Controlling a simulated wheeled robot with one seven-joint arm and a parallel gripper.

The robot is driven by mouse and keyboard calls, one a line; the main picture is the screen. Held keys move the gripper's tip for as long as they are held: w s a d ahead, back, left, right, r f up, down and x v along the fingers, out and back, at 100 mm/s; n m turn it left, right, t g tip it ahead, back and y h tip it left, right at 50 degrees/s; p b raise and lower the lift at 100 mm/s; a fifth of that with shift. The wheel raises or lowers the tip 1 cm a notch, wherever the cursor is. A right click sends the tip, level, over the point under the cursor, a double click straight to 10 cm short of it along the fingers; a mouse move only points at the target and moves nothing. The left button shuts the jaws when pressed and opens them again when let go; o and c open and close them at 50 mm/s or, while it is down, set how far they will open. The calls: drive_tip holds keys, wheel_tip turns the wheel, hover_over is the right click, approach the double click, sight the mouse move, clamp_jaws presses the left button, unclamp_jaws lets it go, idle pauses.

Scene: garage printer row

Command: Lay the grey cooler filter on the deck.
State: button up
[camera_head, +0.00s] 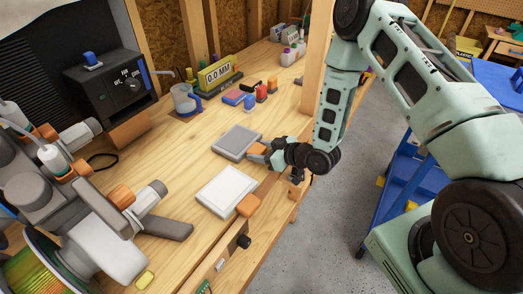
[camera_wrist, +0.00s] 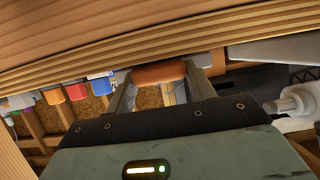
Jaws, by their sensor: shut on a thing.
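The grey cooler filter (camera_head: 237,142) is a flat dark-grey panel with a pale rim and an orange tab at its right end. My gripper (camera_head: 262,152) reaches in from the right and is shut on that tab. The orange tab (camera_wrist: 158,73) also shows between my two fingers in the wrist view. The panel is level, at or just above the wooden bench top (camera_head: 180,150); I cannot tell whether it touches. A white panel (camera_head: 226,190) with its own orange tab (camera_head: 248,206) lies nearer, apart from the grey one. I cannot tell which surface is the deck.
A grey machine (camera_head: 90,240) with jointed parts fills the near left. A black control box (camera_head: 112,80), a cup (camera_head: 186,100) and a yellow display (camera_head: 217,75) stand at the back. Small coloured items (camera_head: 250,97) lie beyond the grey filter. A blue cart (camera_head: 400,180) stands right.

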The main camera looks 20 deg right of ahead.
drive_tip(key=o, duration=1.2)
drive_tip(key=shift+p+v, duration=0.7)
drive_tip(key=shift+v, duration=8)
drive_tip(key=shift+f, duration=0.1)
